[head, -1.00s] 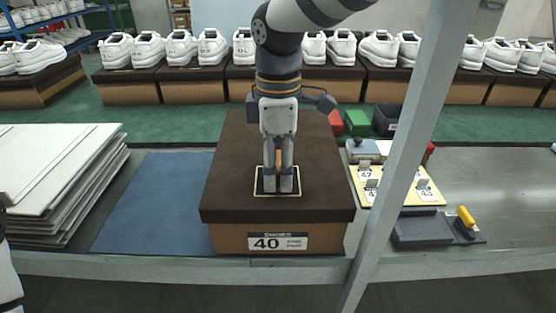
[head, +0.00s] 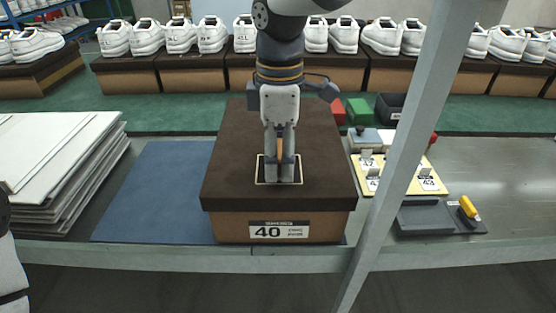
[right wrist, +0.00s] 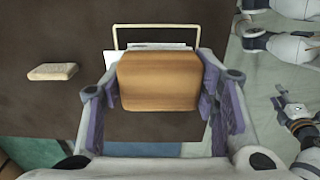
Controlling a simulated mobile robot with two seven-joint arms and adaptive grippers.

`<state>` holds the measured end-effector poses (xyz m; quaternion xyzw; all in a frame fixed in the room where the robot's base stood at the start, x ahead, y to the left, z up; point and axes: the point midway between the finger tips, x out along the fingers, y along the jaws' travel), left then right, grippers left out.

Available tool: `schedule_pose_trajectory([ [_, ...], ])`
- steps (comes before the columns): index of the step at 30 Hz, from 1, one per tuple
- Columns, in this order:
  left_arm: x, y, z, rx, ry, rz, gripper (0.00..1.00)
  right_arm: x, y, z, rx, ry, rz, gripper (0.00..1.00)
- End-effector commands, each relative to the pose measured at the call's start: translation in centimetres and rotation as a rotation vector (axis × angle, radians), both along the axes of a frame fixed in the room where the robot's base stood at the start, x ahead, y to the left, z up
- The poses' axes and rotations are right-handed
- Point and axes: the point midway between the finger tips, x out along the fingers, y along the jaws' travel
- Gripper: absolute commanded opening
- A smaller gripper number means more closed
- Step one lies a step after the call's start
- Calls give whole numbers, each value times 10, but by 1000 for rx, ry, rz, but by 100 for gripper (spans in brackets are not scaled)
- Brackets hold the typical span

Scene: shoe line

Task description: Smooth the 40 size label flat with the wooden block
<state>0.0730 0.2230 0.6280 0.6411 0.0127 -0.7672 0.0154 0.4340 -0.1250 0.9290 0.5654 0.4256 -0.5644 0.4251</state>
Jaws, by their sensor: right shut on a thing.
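My right gripper (head: 279,181) points straight down over the dark brown shoebox lid (head: 235,150). It is shut on the wooden block (right wrist: 158,82), whose two sides are between the fingers in the right wrist view. The block is low over the thin cream outline (right wrist: 116,38) on the lid; I cannot tell if it touches. Part of a white label (right wrist: 150,46) shows at the block's edge inside the outline. Its number is hidden. The box front carries a printed 40 sign (head: 278,231).
A beige piece (right wrist: 52,71) lies on the lid in the right wrist view. A blue mat (head: 150,195) and stacked white boards (head: 60,165) are left. A yellow label card (head: 425,187), a grey tray (head: 425,217) and a grey post (head: 410,140) are right.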

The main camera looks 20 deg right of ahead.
Motion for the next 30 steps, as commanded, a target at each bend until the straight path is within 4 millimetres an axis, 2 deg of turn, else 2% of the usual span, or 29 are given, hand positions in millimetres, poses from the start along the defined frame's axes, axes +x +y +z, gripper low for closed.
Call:
schedule_pose_trajectory([
  [10,0,0,0,0,-1,0,40,3,-2,2,-2,-2,0,32],
  [21,14,0,13,0,-53,0,40,3,-1,52,0,-9,0,32],
  [25,15,0,14,0,-57,0,40,2,-1,61,0,-5,-1,32],
  [30,15,0,13,0,-55,0,40,2,-1,61,0,-1,0,32],
])
